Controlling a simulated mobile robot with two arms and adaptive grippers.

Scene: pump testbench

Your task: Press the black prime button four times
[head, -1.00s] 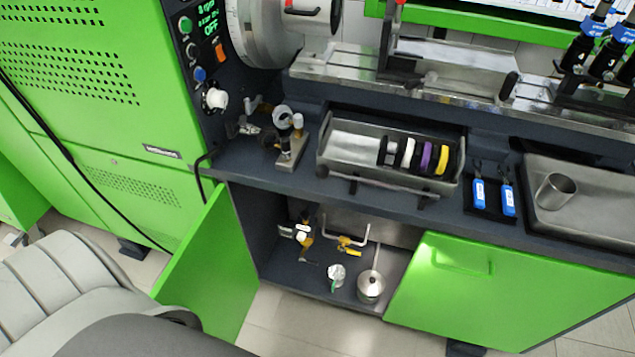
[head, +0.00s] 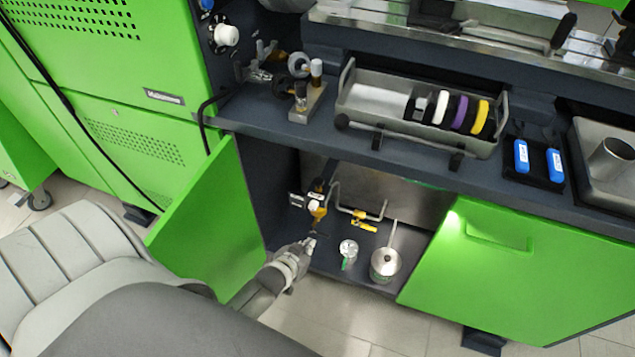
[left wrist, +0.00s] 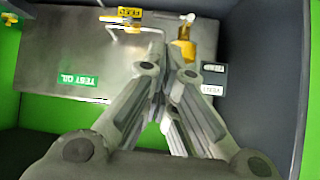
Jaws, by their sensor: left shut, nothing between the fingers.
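My left gripper (head: 308,243) is shut and empty, at the open front of the cabinet under the bench. In the left wrist view its fingers (left wrist: 169,68) point into the cabinet toward the back wall. Just beyond the fingertips in the head view is a brass-yellow fitting with a white part (head: 315,206), beside a dark block with white labels. In the left wrist view the yellow fitting (left wrist: 184,48) is just past the fingers, and the labelled dark block (left wrist: 213,79) is to their right. I cannot make out the black prime button. My right gripper is not in view.
The green cabinet door (head: 205,225) stands open at the left. A metal pot (head: 385,265) and a clear cup (head: 347,250) stand on the cabinet floor. A yellow-handled valve (head: 363,222) is on the pipe behind.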

